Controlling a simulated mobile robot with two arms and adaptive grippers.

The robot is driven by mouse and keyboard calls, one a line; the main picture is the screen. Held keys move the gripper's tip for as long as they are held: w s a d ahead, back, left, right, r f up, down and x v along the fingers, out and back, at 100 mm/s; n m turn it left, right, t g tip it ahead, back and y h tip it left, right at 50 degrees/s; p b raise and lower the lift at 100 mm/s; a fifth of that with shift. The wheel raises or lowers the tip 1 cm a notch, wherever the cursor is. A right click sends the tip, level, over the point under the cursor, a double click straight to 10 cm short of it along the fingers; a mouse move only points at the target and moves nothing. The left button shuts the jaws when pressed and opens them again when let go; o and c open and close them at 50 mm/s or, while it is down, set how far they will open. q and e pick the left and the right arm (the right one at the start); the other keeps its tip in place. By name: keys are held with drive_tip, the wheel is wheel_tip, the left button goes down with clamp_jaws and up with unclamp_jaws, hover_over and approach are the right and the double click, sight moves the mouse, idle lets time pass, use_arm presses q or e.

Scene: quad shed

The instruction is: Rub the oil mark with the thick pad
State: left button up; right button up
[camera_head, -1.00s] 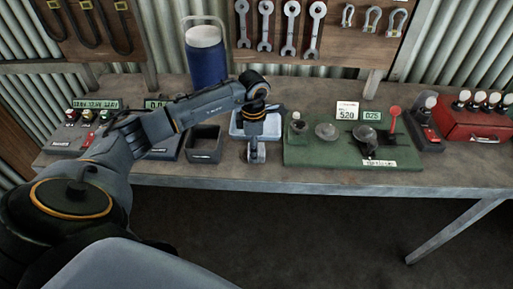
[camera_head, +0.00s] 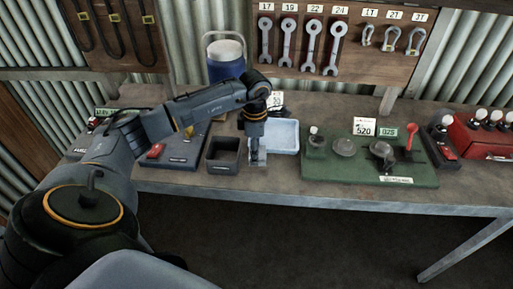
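My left arm reaches in from the left over the workbench (camera_head: 330,195). Its gripper (camera_head: 257,160) points down at the bench, between a dark open box (camera_head: 214,166) and a pale blue-white tray (camera_head: 286,137). The gripper is small and seen from above, so I cannot tell whether its fingers are open, shut or holding anything. I cannot make out the thick pad or the oil mark; the arm and gripper hide part of the bench. My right gripper is not in view.
A green board (camera_head: 320,178) with round fittings and a red lever (camera_head: 409,135) lies right of the tray. A red box (camera_head: 485,140) stands far right. A blue jug (camera_head: 225,60) stands behind my arm. Wrenches (camera_head: 288,45) hang on the back board.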

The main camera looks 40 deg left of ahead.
use_arm(q)
drive_tip(key=shift+r, duration=0.65)
drive_tip(key=shift+s+a+r+p, duration=0.1)
drive_tip(key=shift+a+r+p, duration=0.15)
drive_tip(key=shift+r+p, duration=0.7)
drive_tip(key=shift+d+r, duration=0.2)
drive_tip(key=shift+r, duration=0.2)
